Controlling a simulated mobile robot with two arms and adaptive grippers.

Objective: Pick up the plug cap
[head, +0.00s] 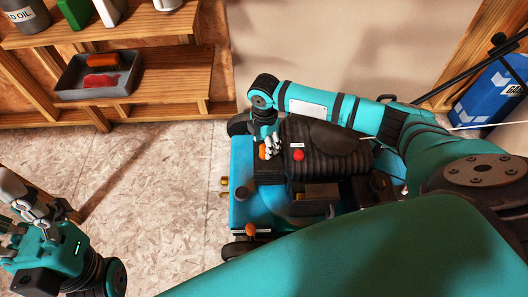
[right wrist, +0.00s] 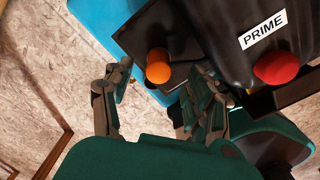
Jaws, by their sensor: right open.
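A round orange cap (head: 263,151), which I take for the plug cap, sits on the front of the blue and black mower (head: 240,205). In the right wrist view the orange cap (right wrist: 158,66) shows in the gap between my right fingers, toward their tips. My right gripper (head: 270,145) is open and over the mower's front; its fingers also show in the right wrist view (right wrist: 162,88). I see no finger clearly touching the cap. My left gripper (head: 22,212) is at the lower left, away from the mower; its jaw opening is unclear.
A red button (head: 298,155) sits beside the cap, by a PRIME label (right wrist: 263,30). Another orange knob (head: 250,230) is lower on the mower. A wooden shelf (head: 150,75) holds a grey tray (head: 75,92) and containers. A blue box (head: 487,97) stands right. Floor left is clear.

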